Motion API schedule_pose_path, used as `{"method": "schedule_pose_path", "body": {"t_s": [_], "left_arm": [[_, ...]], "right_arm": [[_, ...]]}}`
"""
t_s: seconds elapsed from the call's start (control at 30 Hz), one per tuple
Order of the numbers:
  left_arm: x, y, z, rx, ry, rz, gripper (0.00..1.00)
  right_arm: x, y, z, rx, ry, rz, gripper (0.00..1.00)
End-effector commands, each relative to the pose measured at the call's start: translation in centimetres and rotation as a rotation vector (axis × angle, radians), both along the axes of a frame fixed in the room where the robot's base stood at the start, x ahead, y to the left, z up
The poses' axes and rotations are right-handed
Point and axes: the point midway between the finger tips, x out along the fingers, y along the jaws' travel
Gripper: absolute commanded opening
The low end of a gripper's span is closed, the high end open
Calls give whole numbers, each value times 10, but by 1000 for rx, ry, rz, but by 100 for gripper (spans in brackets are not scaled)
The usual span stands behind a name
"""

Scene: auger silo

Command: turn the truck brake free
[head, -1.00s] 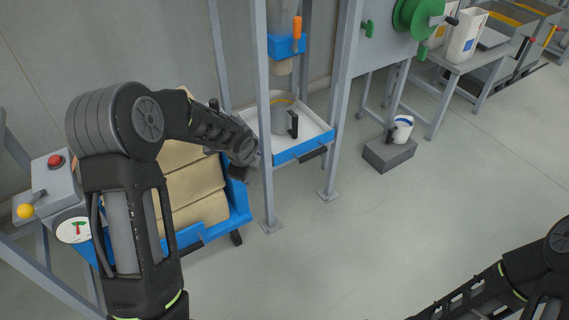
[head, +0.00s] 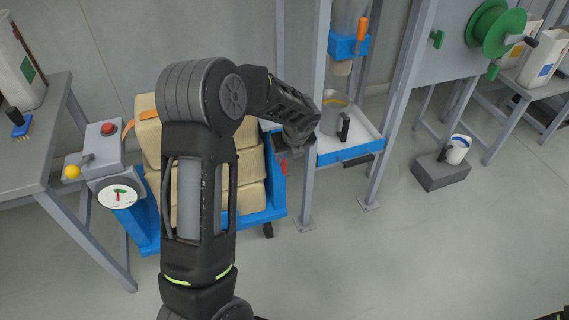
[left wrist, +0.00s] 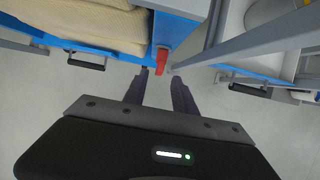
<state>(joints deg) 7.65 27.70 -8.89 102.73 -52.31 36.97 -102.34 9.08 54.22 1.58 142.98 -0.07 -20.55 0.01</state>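The truck is a blue cart (head: 262,218) loaded with tan sacks; its blue edge also shows in the left wrist view (left wrist: 172,32). The brake is a small red lever (left wrist: 162,58) at the truck's right corner, partly seen in the head view (head: 283,163). My left gripper (head: 290,147) is above that corner.
A grey frame post (head: 309,190) stands close right of my left gripper. A blue-fronted tray (head: 345,153) holds a grey container (head: 335,115). At the left is a control box with a red button (head: 109,129) and gauge (head: 118,196). The floor in front is clear.

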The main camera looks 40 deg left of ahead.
Motion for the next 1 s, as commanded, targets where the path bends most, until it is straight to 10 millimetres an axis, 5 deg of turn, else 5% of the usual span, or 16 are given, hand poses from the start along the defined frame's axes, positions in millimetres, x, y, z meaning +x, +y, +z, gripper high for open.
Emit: {"method": "schedule_pose_path", "body": {"t_s": [0.43,0.83,1.0], "left_arm": [[13,20,-60,0,1,0,33],[16,22,-66,-1,-1,1,32],[16,22,-66,-1,-1,1,18]], "right_arm": [[0,0,-18,0,1,-2,36],[0,0,-19,0,1,-2,36],[0,0,-19,0,1,-2,36]]}}
